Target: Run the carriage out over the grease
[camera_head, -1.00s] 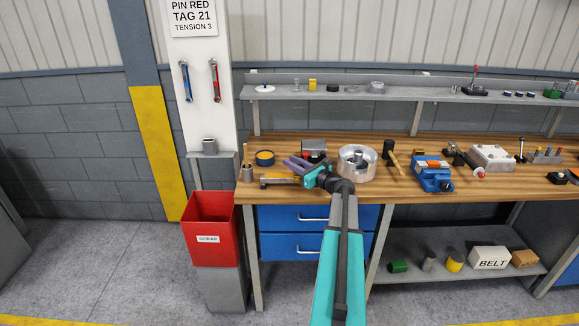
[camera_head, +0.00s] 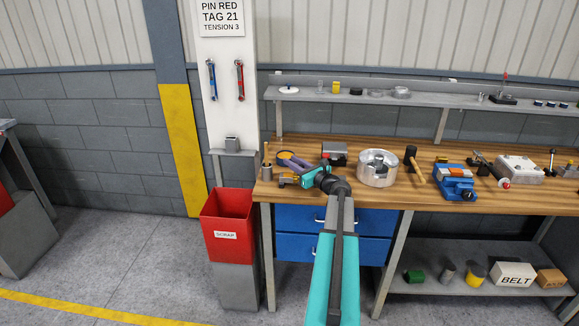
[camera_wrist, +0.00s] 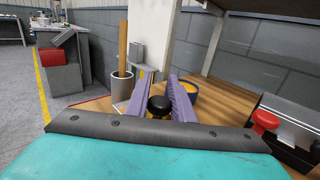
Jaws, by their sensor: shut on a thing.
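My gripper (camera_wrist: 157,82) has two purple fingers, one on each side of a black knob (camera_wrist: 158,104), and is shut on it. The grease looks to be the orange fill of a round blue tin (camera_wrist: 192,88), just beyond the right finger in the wrist view. In the head view the fingers partly cover the tin. I cannot tell whether the carriage is over it.
A grey pot with a wooden handle (camera_wrist: 122,88) stands left of my fingers. A red-knobbed metal device (camera_wrist: 264,120) is at the right. A silver round housing (camera_head: 378,175) and a blue vise (camera_head: 456,184) stand further right. A red scrap bin (camera_head: 228,212) stands beside the bench's left end.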

